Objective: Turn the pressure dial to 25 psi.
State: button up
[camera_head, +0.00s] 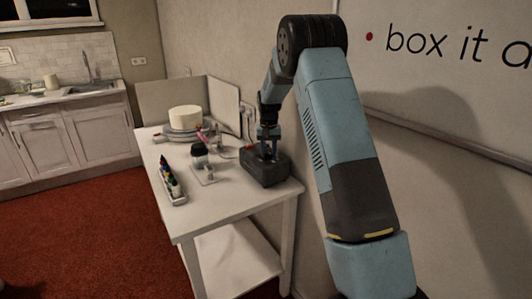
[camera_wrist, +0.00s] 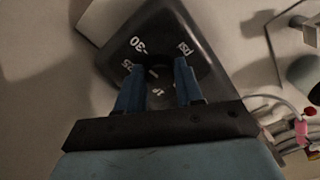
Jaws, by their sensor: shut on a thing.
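The compressor (camera_head: 264,170) is a dark grey box at the right end of the white table in the head view. In the wrist view its top face (camera_wrist: 165,30) fills the upper middle, with white markings: "30" at upper left, "psi" at upper right, a partly hidden number at left and what looks like "15" below. My gripper (camera_head: 267,150) points down onto the box top; its two blue fingers (camera_wrist: 158,68) stand either side of the dark dial (camera_wrist: 157,76) and are shut on it. A small pale mark shows between the fingers; the exact dial reading is unclear.
A white cake (camera_head: 185,118) stands on a turntable at the table's back. A pink-handled tool (camera_wrist: 303,130) and hose lie close by. The wall is just behind.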

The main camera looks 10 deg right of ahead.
aim_at(269, 153)
jog(key=shift+s+f, duration=0.1)
jog(key=shift+f, duration=0.1)
jog(key=o, duration=1)
jog(key=shift+r, duration=0.1)
jog(key=shift+r, duration=0.15)
notch_tip(269, 153, up, 13)
jog(key=shift+r, duration=0.2)
jog(key=shift+w, duration=0.2)
